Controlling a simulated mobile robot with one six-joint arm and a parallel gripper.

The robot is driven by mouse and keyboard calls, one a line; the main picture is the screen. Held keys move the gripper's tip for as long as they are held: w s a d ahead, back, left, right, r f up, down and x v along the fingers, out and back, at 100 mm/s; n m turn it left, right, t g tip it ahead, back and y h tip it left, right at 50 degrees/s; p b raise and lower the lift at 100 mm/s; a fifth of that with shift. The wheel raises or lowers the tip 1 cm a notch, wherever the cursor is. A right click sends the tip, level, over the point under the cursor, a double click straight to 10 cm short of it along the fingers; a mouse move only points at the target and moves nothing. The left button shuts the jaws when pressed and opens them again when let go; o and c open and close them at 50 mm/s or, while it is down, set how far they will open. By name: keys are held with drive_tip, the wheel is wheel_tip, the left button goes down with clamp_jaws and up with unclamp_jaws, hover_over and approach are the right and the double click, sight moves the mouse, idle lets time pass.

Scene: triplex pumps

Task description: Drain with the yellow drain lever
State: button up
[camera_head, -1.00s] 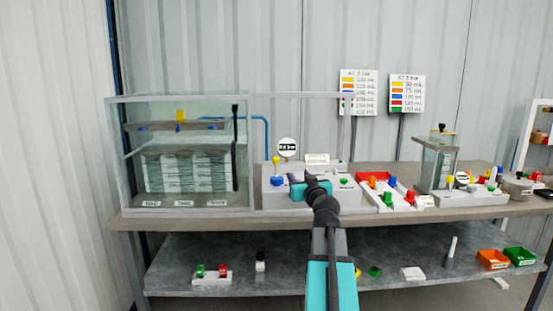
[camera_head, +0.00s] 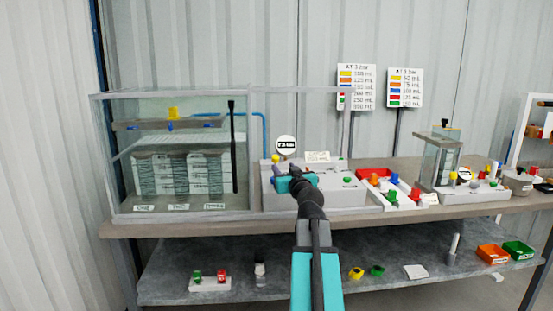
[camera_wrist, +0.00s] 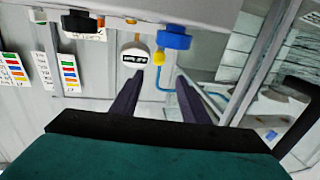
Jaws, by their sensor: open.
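A small yellow lever (camera_head: 276,158) stands at the left end of the grey console (camera_head: 330,196), by a blue knob. In the upside-down wrist view the yellow lever (camera_wrist: 160,57) shows just beyond the blue knob (camera_wrist: 174,38). My gripper (camera_wrist: 160,78) is open and empty there, its two dark fingers apart and pointing towards the lever and knob. The lever appears between the fingertip lines; I see no contact. In the head view my gripper (camera_head: 280,178) is at the console's left end and largely hides the blue knob. No label naming the lever is readable.
A lower shelf holds small parts.

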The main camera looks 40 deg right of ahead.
sight(276, 158)
drive_tip(key=shift+d, duration=0.1)
drive_tip(key=shift+x, duration=1.15)
drive_tip(key=shift+p+x, duration=0.45)
drive_tip(key=shift+x, duration=5.2)
drive_tip(key=shift+d, duration=0.1)
clamp_jaws()
